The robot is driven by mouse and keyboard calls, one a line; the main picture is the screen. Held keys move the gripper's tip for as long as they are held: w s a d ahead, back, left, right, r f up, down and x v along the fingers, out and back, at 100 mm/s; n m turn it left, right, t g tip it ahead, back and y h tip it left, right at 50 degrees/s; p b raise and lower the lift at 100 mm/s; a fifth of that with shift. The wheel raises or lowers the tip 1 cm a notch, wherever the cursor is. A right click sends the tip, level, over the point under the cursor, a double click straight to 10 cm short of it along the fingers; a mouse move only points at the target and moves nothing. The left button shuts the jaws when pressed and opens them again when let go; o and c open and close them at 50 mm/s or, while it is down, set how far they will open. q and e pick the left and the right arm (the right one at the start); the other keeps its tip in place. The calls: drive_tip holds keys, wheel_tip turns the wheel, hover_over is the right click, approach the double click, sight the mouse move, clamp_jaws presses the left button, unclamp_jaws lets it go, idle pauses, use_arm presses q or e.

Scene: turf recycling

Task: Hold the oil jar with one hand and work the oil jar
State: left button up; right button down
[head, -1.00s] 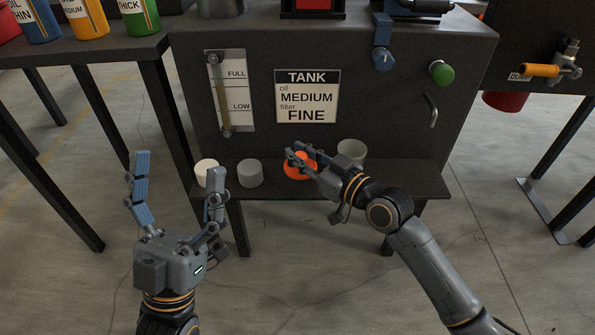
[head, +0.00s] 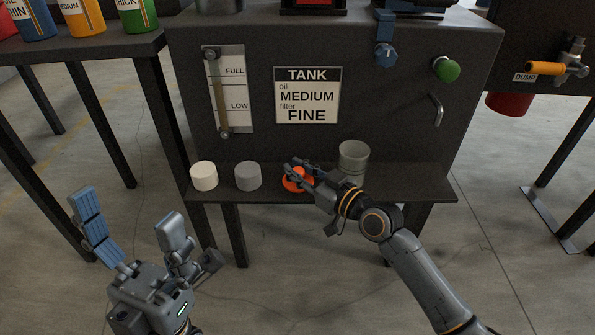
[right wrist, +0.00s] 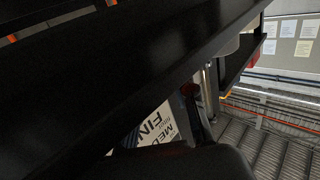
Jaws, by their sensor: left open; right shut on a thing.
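Labelled oil containers stand on the left table: a blue one marked thin (head: 34,20), a yellow one marked medium (head: 80,18) and a green one marked thick (head: 138,15). A clear, greyish jar (head: 353,156) stands on the shelf just behind my right gripper. My right gripper (head: 293,172) is shut on an orange round thing (head: 291,185) at the shelf, and its fingers partly hide it. My left gripper (head: 128,225) is open and empty, in front of and below the shelf's left end. The right wrist view does not show the gripped thing clearly.
The dark tank (head: 390,100) has a level gauge (head: 226,90), a green knob (head: 446,69) and a label reading oil medium, filter fine (head: 307,95). A white cylinder (head: 204,177) and a grey one (head: 248,177) stand on the shelf (head: 415,184). An orange dump handle (head: 545,68) is at right.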

drive_tip(key=shift+f, duration=0.15)
drive_tip(key=c, duration=1.1)
unclamp_jaws()
